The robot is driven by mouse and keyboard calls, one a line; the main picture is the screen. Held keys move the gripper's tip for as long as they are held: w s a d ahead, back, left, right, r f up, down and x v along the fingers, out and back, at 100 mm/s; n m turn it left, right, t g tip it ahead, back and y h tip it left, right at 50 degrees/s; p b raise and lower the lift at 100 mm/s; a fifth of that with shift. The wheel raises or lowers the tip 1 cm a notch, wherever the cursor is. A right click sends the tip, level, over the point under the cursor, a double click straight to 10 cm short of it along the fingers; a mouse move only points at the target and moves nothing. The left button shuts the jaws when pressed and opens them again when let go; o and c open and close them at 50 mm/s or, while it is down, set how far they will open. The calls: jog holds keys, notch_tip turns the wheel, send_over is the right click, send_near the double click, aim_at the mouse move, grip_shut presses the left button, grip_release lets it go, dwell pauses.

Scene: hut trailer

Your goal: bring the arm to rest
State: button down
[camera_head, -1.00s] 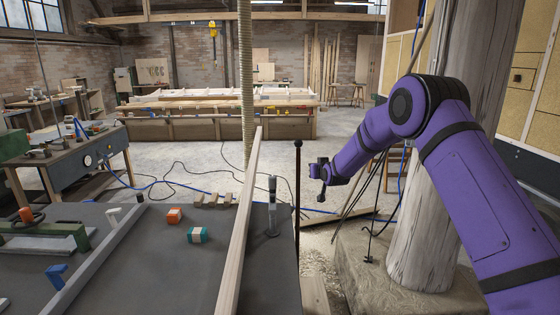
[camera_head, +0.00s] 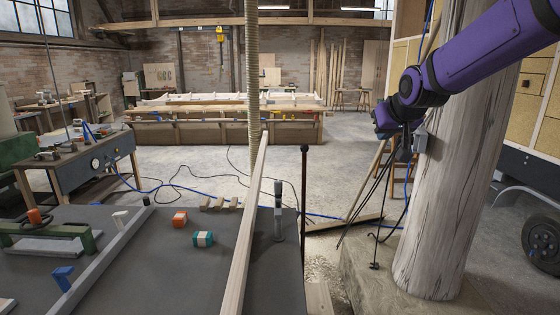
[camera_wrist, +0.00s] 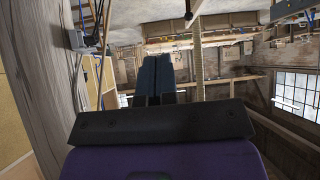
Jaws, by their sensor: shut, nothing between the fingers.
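My purple arm reaches in from the top right of the head view. In the wrist view my gripper (camera_wrist: 153,98) shows two dark blue-grey fingers lying side by side, closed together. Nothing is held between them. From these views I cannot tell how far the gripper is from the post.
A grey box (camera_wrist: 76,40) is fixed to the post. Open floor lies beyond.

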jog(key=s+d+f+g, duration=0.1)
jog(key=s+d+g, duration=0.1)
jog(key=s, duration=1.6)
jog(key=s+d+f+m+g, duration=0.1)
jog(key=s+d+g, duration=0.1)
jog(key=s, duration=1.6)
jog(key=shift+s+d+f+h, duration=0.25)
jog(key=shift+s+d+h, duration=0.05)
jog(key=shift+d+h, duration=0.1)
